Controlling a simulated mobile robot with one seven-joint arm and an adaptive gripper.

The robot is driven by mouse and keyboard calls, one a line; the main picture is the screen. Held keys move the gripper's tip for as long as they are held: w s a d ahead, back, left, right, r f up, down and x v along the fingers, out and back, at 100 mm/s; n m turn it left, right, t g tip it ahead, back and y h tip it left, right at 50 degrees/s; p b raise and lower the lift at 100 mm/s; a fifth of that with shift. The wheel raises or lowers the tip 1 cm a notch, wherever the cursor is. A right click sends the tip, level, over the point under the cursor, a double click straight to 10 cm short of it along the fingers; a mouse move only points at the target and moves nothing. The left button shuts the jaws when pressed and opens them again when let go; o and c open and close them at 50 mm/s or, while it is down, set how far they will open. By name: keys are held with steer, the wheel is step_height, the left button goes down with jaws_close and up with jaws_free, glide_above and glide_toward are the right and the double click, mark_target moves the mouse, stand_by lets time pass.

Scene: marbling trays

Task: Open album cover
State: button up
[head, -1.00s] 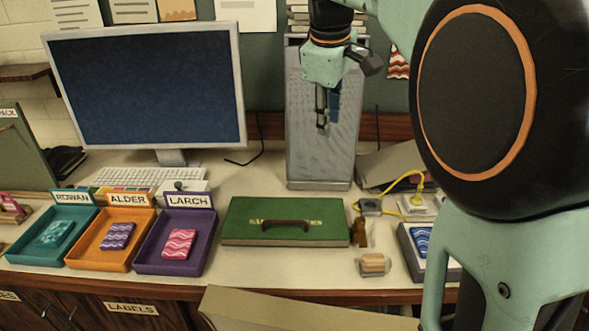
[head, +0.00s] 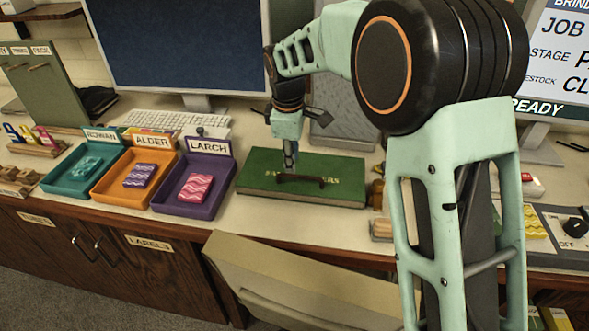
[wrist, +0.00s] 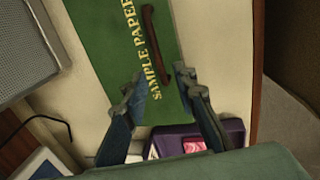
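The green album (head: 335,170) lies closed on the desk, with gold lettering and a brown handle (head: 303,179) on its cover. In the wrist view the album (wrist: 108,48) runs up from between my fingers, its lettering reading "SAMPLE PAPER" and the handle (wrist: 158,45) beside it. My gripper (head: 290,163) is over the album's left part, pointing down, near the handle's left end. Whether the fingertips touch the cover cannot be told.
Teal (head: 55,183), orange (head: 102,191) and purple (head: 168,203) trays, each holding a patterned block, stand left of the album. A monitor (head: 175,45) and keyboard (head: 175,120) are behind. A beige chair back (head: 290,275) stands before the desk.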

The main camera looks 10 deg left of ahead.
mark_target(293, 176)
steer(key=f, duration=0.2)
steer(key=w+f, duration=0.1)
steer(key=f, duration=0.2)
steer(key=shift+w, duration=0.1)
jaws_close()
stand_by(0.3)
